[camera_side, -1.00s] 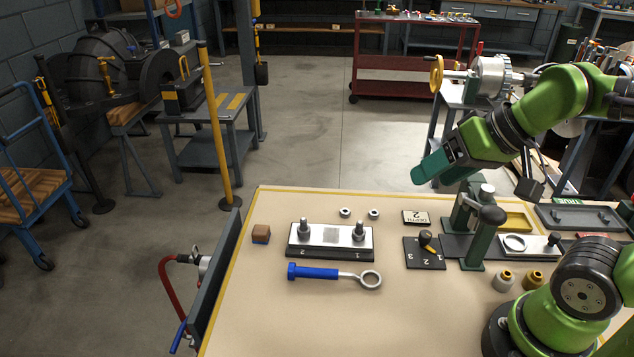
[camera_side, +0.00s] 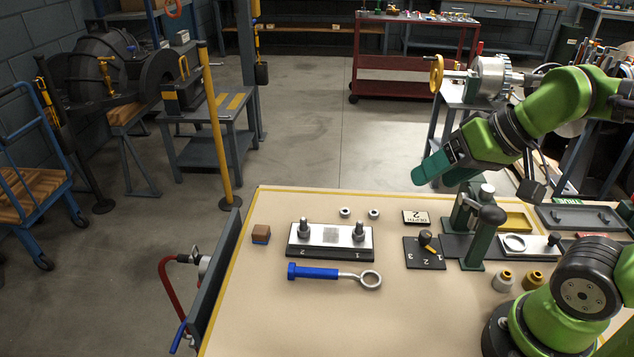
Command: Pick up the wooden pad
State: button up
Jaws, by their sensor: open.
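The wooden pad (camera_side: 261,231) is a small brown block with a blue lower part, standing near the table's left edge. My gripper (camera_side: 432,170) has teal fingers and hangs over the back of the table, well to the right of the pad and above it. The jaws are open with nothing seen between them. The pad is in plain view and nothing touches it.
A metal plate with two bolts (camera_side: 330,235) sits on a dark base right of the pad. A blue-handled ring tool (camera_side: 330,272) lies in front. Two nuts (camera_side: 345,212) lie behind. A green post fixture (camera_side: 486,235) stands at right. The front left tabletop (camera_side: 260,320) is clear.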

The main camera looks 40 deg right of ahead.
jog(key=n+g+y, duration=0.1)
jog(key=n+g, duration=0.3)
jog(key=n, duration=0.9)
send_over(261, 229)
jog(key=s+d, duration=0.1)
jog(key=s, duration=0.1)
jog(key=f, duration=1.8)
jog(key=shift+w+d+f, duration=0.1)
jog(key=shift+w, duration=0.15)
jog(key=shift+d+x, duration=0.1)
jog(key=shift+x, duration=1.25)
jog(key=shift+d+x, duration=0.15)
jog(key=shift+x, duration=1.2)
jog(key=shift+s+f, duration=0.1)
jog(key=shift+s, duration=0.05)
